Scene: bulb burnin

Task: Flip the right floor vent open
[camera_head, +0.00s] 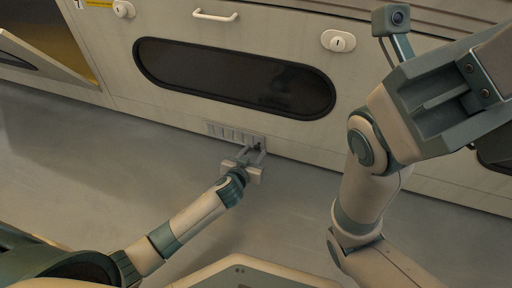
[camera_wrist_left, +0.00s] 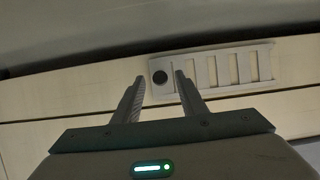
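A pale grey slatted floor vent (camera_head: 228,132) sits low on the cabinet front, just above the floor. It also shows in the left wrist view (camera_wrist_left: 232,66), with a dark round spot (camera_wrist_left: 159,77) at one end. My left gripper (camera_head: 254,149) is at the vent's right end in the head view. Its two fingers are apart in the left wrist view (camera_wrist_left: 159,80), with the dark spot between the tips. I cannot tell whether the fingers touch the vent. The vent looks flat and closed. My right arm is at the upper right; its fingertips do not show.
The cabinet front has a long dark oval window (camera_head: 235,78), a white handle (camera_head: 215,15) and white locks (camera_head: 338,41). An open panel (camera_head: 48,62) sticks out at the left. The grey floor (camera_head: 130,165) around the left arm is clear.

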